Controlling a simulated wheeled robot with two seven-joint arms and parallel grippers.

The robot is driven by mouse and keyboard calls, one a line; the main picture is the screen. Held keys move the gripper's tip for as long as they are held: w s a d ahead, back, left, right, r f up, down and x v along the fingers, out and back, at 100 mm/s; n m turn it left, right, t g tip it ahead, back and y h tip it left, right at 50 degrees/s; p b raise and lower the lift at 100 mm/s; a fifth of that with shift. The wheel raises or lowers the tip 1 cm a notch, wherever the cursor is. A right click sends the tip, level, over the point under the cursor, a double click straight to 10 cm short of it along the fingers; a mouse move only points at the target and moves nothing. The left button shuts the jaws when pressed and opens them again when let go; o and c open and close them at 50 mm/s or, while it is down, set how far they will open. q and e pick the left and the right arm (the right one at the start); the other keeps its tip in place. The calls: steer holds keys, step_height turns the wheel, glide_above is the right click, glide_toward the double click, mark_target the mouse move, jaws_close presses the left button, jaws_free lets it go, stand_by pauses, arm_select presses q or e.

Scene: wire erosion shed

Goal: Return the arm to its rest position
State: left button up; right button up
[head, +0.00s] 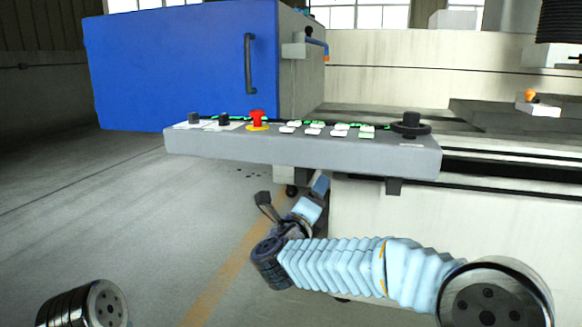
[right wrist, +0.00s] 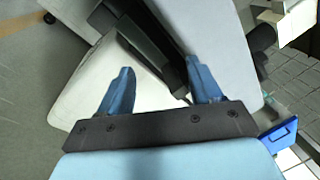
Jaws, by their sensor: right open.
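My right arm (head: 345,268), in a light blue ribbed sleeve, comes in from the lower right of the head view and bends up under the control panel. My right gripper (head: 321,184) is just below the panel's front edge, partly hidden. In the right wrist view the right gripper (right wrist: 160,66) has its two blue fingers apart, with nothing held between them. Pale machine surfaces and a dark gap lie beyond the fingers; I cannot tell whether they touch. My left gripper is not in view.
The grey control panel (head: 300,153) juts out above my right arm, with a red button (head: 257,119), several keys and a dark knob (head: 411,123). A blue cabinet (head: 180,65) stands behind. The pale machine body (head: 480,220) is close at right. Open floor (head: 110,220) lies left.

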steer(key=s+d+f+n+g+y, duration=0.3)
steer(key=f+n, duration=0.5)
steer(key=f, duration=1)
steer(key=f+n+g+y, duration=0.3)
steer(key=f+n+y, duration=0.45)
steer(key=f, duration=1.05)
steer(key=s+d+f+n+g, duration=0.1)
steer(key=s+f+n+g, duration=0.25)
steer(key=s+f, duration=0.4)
steer(key=s+d+f+n+g, duration=0.25)
steer(key=s+f+g, duration=0.2)
steer(key=s, duration=0.65)
steer(key=s+d+f+n+g, duration=0.1)
steer(key=s+f+n+g, duration=0.25)
steer(key=s+f, duration=0.45)
steer(key=s+r+n+y+p, duration=0.1)
steer(key=s+r+p, duration=0.3)
steer(key=r+p, duration=0.9)
steer(key=shift+a+r+p, duration=0.35)
steer(key=shift+a+r, duration=0.1)
steer(key=shift+r, duration=0.25)
steer(key=shift+w, duration=0.1)
